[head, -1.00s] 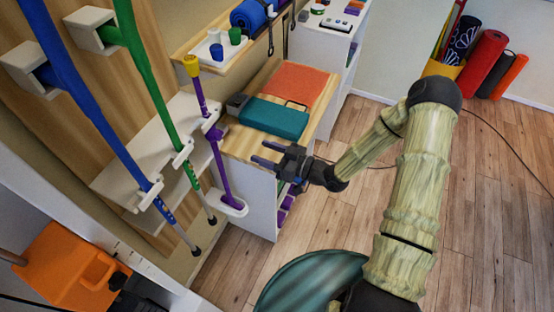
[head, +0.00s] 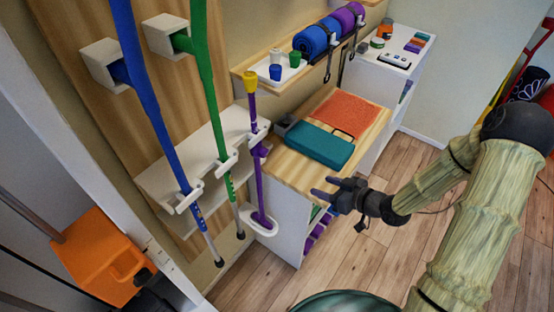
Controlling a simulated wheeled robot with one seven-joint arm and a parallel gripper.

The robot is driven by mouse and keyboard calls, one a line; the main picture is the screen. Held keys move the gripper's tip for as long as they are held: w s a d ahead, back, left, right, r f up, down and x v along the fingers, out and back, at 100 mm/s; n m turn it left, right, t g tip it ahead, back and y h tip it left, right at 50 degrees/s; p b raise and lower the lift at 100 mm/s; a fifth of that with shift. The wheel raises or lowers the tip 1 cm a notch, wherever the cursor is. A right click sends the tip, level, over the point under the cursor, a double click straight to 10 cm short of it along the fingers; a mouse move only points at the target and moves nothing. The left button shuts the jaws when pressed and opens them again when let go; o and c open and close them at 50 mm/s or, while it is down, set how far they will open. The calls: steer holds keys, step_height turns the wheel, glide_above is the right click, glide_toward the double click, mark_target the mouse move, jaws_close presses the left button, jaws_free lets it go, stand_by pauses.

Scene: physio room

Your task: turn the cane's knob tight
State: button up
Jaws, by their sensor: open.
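Three canes stand along the wooden wall panel in white holders: a blue cane (head: 152,105), a green cane (head: 208,95) and a purple cane (head: 257,165) with a yellow top (head: 250,83). The purple cane's foot rests in a white cup. A small dark spot shows partway up the purple cane, too small to tell if it is a knob. My gripper (head: 325,189) is open and empty. It points left, to the right of the purple cane and apart from it, in front of the low cabinet.
The wooden-topped cabinet (head: 273,170) bears a teal case (head: 318,144) and an orange mat (head: 347,105). An orange box (head: 98,255) is at lower left.

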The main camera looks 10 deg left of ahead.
steer(key=s+d+r+m+g+h, duration=0.1)
steer(key=s+d+r+m+h, duration=0.15)
steer(key=d+h, duration=0.3)
steer(key=s+d+r+m+h, duration=0.1)
steer(key=d+r+m+h, duration=0.2)
steer(key=d+h, duration=0.3)
steer(key=s+d+r+m+g, duration=0.2)
steer(key=s+r+m, duration=0.3)
steer(key=s, duration=0.5)
steer(key=shift+s+d+r+g, duration=0.15)
steer(key=shift+d+r+g, duration=0.3)
steer(key=shift+r, duration=0.4)
steer(key=shift+m, duration=0.25)
steer(key=c, duration=0.3)
steer(key=shift+c, duration=0.4)
